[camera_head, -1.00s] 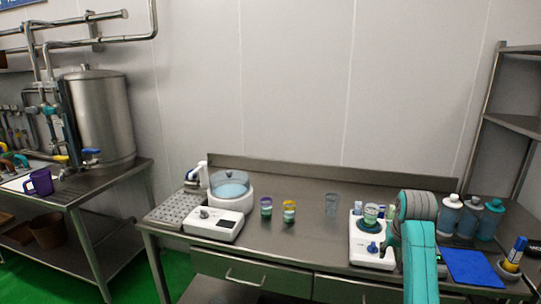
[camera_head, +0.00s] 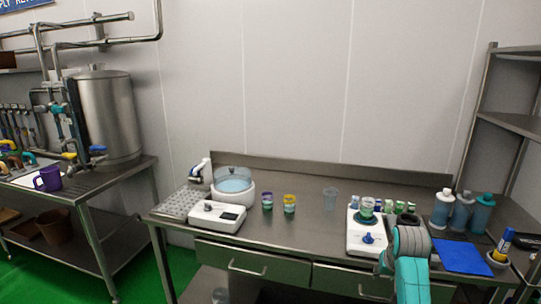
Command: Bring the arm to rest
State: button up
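My teal and grey arm (camera_head: 411,275) rises from the bottom edge at the right, in front of the bench. Its grey joint (camera_head: 411,241) stands before the bench's front edge, just right of the white stirrer-like device. My gripper's fingers cannot be made out; the gripper is hidden or out of the picture. The steel bench (camera_head: 300,225) runs across the middle and right.
The white device (camera_head: 361,245) carries a greenish cup (camera_head: 367,208). Several small jars stand behind it. Two banded cups, purple-rimmed (camera_head: 267,202) and yellow-rimmed (camera_head: 289,204), and a clear cup (camera_head: 330,198) stand mid-bench. A blue mat (camera_head: 462,257) and several bottles (camera_head: 461,212) are right.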

jog(key=s+a+f+t, duration=0.1)
jog(key=s+a+f, duration=0.2)
jog(key=s+f, duration=0.35)
jog(key=s+a+f+n+t, duration=0.1)
jog(key=s+a+f, duration=0.1)
jog(key=s+f, duration=0.45)
jog(key=s+a+f+t, duration=0.1)
jog(key=s+a+f, duration=0.25)
jog(key=f, duration=0.45)
jog(key=s+a+f+t, duration=0.2)
jog(key=s+a+t, duration=0.1)
jog(key=s, duration=1.4)
jog(key=s+a+r+n+t, duration=0.1)
jog(key=s+r+t, duration=0.1)
jog(key=s+r, duration=0.7)
jog(key=s+a+r+t+y, duration=0.1)
jog(key=s+a+r, duration=0.1)
jog(key=s+r, duration=0.7)
jog(key=s, duration=0.6)
jog(key=shift+s+a+r+n+t, duration=0.25)
jog(key=shift+s+r+n+t, duration=0.05)
jog(key=shift+r+n+t, duration=0.1)
